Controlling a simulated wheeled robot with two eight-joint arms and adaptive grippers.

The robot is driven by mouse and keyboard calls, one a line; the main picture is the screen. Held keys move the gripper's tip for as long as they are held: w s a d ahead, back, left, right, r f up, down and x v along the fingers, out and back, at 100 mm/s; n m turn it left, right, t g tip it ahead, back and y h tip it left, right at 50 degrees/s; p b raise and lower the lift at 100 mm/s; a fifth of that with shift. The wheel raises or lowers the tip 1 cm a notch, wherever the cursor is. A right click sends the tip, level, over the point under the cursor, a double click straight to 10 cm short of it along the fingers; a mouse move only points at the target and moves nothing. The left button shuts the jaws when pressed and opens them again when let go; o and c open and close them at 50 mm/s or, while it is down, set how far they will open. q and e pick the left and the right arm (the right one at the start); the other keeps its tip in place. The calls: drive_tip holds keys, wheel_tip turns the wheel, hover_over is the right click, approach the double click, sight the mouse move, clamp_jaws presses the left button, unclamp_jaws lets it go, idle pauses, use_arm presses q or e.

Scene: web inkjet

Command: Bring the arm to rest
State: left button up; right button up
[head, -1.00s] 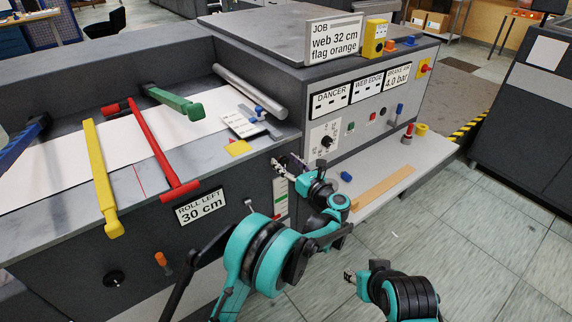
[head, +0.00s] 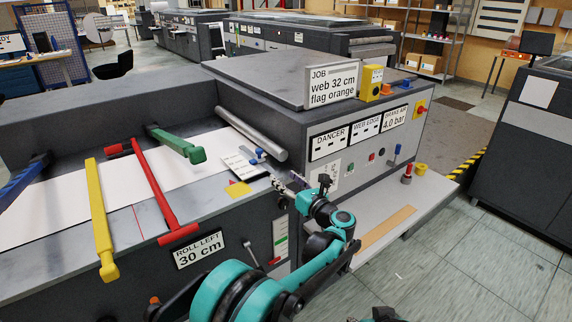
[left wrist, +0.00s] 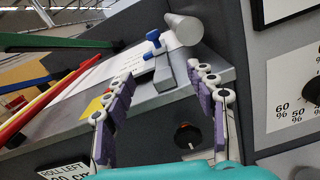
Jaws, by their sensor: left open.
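My left gripper (head: 286,184) is open, in front of the machine's front edge below the roller's right end. In the left wrist view its two purple-padded fingers (left wrist: 162,76) stand apart with nothing gripped. A grey bar with a blue-handled piece (left wrist: 154,44) shows beyond them on the machine top; in the head view the blue piece (head: 259,154) lies by a white card (head: 240,163). My left arm reaches up from the bottom middle. Of my right arm only a sliver shows at the bottom edge; its gripper is out of view.
The dark machine (head: 140,245) has a silver roller (head: 252,134) and yellow (head: 101,220), red (head: 152,185) and green (head: 178,145) bars across a white web. A light shelf (head: 425,207) juts out at right with a red-topped knob (head: 407,174). Tiled floor is clear at right.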

use_arm(q)
drive_tip(key=s+a+r+m+t+h, duration=0.1)
drive_tip(key=s+r+m+t+h, duration=0.15)
drive_tip(key=r+m+h, duration=0.45)
drive_tip(key=s+a+r+m+t+h, duration=0.2)
drive_tip(key=r+m+t+h, duration=0.1)
drive_tip(key=r+m, duration=0.7)
drive_tip(key=s+a+f+m+g, duration=0.4)
drive_tip(key=s+f+m, duration=0.4)
drive_tip(key=s, duration=0.3)
drive_tip(key=s+a+f+m+g, duration=0.5)
drive_tip(key=s+f+m, duration=0.3)
drive_tip(key=s+f, duration=0.2)
drive_tip(key=s+a+f+m+g, duration=0.4)
drive_tip(key=s+f, duration=0.5)
drive_tip(key=s, duration=0.5)
drive_tip(key=a+m, duration=0.2)
drive_tip(key=m, duration=0.1)
drive_tip(key=shift+s+f+m, duration=0.15)
drive_tip(key=shift+f+m, duration=0.15)
drive_tip(key=shift+m, duration=0.1)
